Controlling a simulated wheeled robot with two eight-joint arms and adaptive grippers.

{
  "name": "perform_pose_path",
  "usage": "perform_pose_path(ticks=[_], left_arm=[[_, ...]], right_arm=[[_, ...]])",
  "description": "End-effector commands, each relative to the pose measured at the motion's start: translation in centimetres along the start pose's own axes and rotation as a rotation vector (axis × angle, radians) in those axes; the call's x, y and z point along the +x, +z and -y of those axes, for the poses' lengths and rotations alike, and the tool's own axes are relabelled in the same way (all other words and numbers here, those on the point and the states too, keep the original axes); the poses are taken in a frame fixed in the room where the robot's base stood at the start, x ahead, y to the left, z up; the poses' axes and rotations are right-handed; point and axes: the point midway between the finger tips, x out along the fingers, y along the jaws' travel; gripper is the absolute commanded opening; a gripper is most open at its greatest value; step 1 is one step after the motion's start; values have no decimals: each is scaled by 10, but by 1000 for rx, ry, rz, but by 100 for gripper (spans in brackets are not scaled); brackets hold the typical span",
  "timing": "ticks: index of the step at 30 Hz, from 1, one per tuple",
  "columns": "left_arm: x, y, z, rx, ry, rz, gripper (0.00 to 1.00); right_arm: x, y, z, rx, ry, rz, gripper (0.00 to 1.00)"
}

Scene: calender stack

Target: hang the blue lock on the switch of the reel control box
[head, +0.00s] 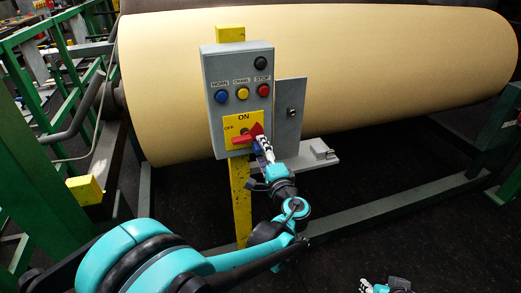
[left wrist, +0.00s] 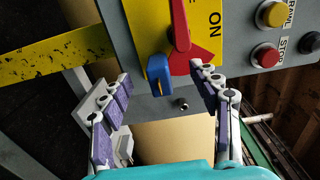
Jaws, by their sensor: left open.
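The grey reel control box (head: 221,68) is on a yellow post in the head view. Its red switch (head: 241,140) is on a yellow ON/OFF plate; the red handle also shows in the left wrist view (left wrist: 180,28). The blue lock (left wrist: 160,82) is against the lower edge of the plate, beside the red handle; I cannot tell whether its shackle goes through the switch. My left gripper (left wrist: 160,75) is open, its fingers on either side of the lock and apart from it. In the head view this gripper (head: 262,147) hides most of the lock. My right gripper (head: 378,287) is partly cut off at the bottom.
Blue, yellow and red buttons (head: 242,93) sit above the switch. A grey side panel (head: 290,112) and a small shelf (head: 322,163) are to the right. A large cream roll (head: 400,75) lies behind. Green frames (head: 40,165) stand at the left.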

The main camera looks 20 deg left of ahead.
Motion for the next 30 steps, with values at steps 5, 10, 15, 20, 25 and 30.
perform_pose_path(ticks=[5,10,15,20,25,30], left_arm=[[-14,0,0,0,0,-2,62],[-26,0,0,0,0,-1,62],[-39,0,0,0,0,-1,62],[-49,0,0,0,0,0,62],[-52,0,0,0,0,0,62],[-52,0,0,0,0,1,62]], right_arm=[[-1,0,0,0,0,0,40],[-1,-1,0,0,0,0,40],[-2,-1,0,0,0,0,40],[-2,-2,0,0,0,0,40],[-2,-2,0,0,0,0,40],[-2,-2,0,0,0,0,40]])
